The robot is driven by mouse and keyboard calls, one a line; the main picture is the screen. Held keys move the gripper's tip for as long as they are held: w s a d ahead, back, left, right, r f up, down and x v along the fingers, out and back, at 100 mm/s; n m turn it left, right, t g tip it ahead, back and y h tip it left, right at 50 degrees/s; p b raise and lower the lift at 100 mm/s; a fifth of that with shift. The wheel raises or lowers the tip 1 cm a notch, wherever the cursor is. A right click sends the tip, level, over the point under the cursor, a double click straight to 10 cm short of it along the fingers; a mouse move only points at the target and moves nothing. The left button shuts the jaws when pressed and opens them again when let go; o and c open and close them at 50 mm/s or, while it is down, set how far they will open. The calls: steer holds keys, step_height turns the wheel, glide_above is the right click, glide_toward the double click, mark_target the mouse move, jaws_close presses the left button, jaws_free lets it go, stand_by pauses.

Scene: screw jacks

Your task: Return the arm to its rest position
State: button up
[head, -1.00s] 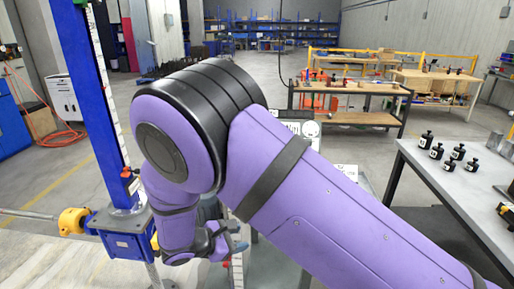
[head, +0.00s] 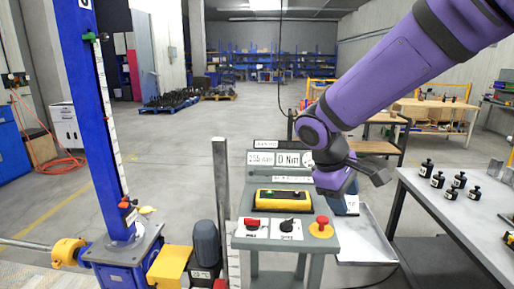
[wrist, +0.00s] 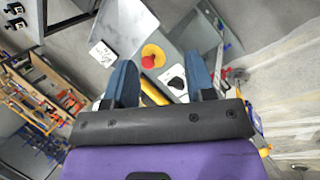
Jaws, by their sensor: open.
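My purple arm reaches in from the upper right of the head view. My gripper (head: 362,172) hangs in the air beside the grey control console (head: 272,215), to the right of its display and above the side tray. In the wrist view my gripper (wrist: 160,84) shows two blue fingers spread apart with nothing held between them. Past the fingers lie the console's red emergency button on a yellow base (wrist: 152,58) and a black knob (wrist: 176,84).
A tall blue screw jack (head: 98,120) with a motor (head: 205,245) stands at the left. A steel table (head: 455,205) with several small black pieces (head: 438,180) is at the right. Workbenches (head: 430,112) stand behind.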

steer(key=s+d+r+m+t+y, duration=0.2)
steer(key=s+d+r+m, duration=0.2)
steer(key=s, duration=0.5)
steer(key=s+d+r+m+t+y, duration=0.2)
steer(key=s+d+r+m, duration=0.3)
steer(key=s, duration=0.5)
steer(key=d, duration=0.2)
steer(key=shift+s+d+r+y, duration=0.15)
steer(key=shift+d+r+y, duration=0.15)
steer(key=shift+d+r, duration=0.1)
stand_by(1.8)
